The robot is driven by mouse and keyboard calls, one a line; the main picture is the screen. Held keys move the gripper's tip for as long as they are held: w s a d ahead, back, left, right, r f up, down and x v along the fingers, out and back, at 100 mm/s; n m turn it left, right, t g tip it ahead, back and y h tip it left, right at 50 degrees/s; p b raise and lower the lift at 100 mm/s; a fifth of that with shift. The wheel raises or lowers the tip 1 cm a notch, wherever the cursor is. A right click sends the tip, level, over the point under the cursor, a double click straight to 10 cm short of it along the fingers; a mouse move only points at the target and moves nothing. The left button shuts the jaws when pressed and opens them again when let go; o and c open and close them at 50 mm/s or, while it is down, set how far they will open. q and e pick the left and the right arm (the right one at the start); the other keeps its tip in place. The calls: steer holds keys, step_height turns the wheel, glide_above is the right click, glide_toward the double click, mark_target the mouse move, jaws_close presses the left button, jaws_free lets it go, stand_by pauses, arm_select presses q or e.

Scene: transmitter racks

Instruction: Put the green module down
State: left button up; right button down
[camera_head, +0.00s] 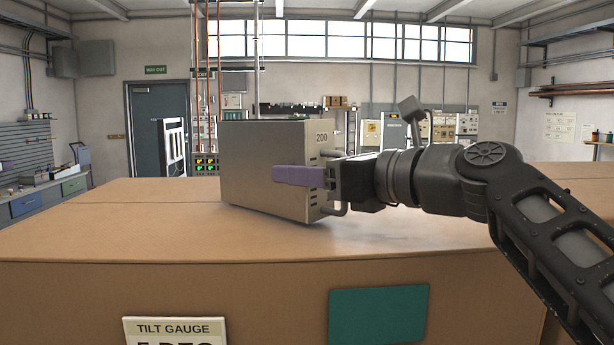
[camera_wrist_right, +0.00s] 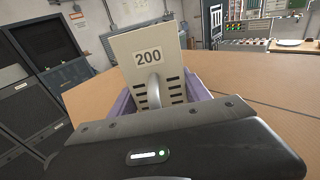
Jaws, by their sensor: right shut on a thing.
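A grey box-shaped module (camera_head: 262,160) marked 200 is at the middle of the brown box top in the head view. Its slotted front with a handle faces my right arm. No green shows on it except a thin strip at its top edge. My right gripper (camera_head: 318,178), with purple fingers, is shut on the module at its handle side. In the right wrist view the module (camera_wrist_right: 147,62) stands between the purple fingers, its handle toward the palm. Its lower edge looks close to the brown top; I cannot tell whether it touches. My left gripper is out of view.
The wide brown cardboard surface (camera_head: 100,225) has free room left and right of the module. A tilt gauge label (camera_head: 174,329) and a green panel (camera_head: 378,314) are on its front face. Racks, a door (camera_head: 158,118) and a workbench stand farther back.

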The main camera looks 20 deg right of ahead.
steer(key=shift+f, duration=0.25)
steer(key=c, duration=0.5)
jaws_free()
steer(key=shift+f, duration=0.1)
steer(key=shift+s, duration=0.15)
steer(key=shift+s+d, duration=0.2)
steer(key=shift+s, duration=0.05)
steer(key=b+v, duration=0.3)
steer(key=v, duration=0.7)
steer(key=shift+s, duration=0.1)
steer(key=shift+s+d, duration=0.3)
steer(key=shift+s, duration=0.15)
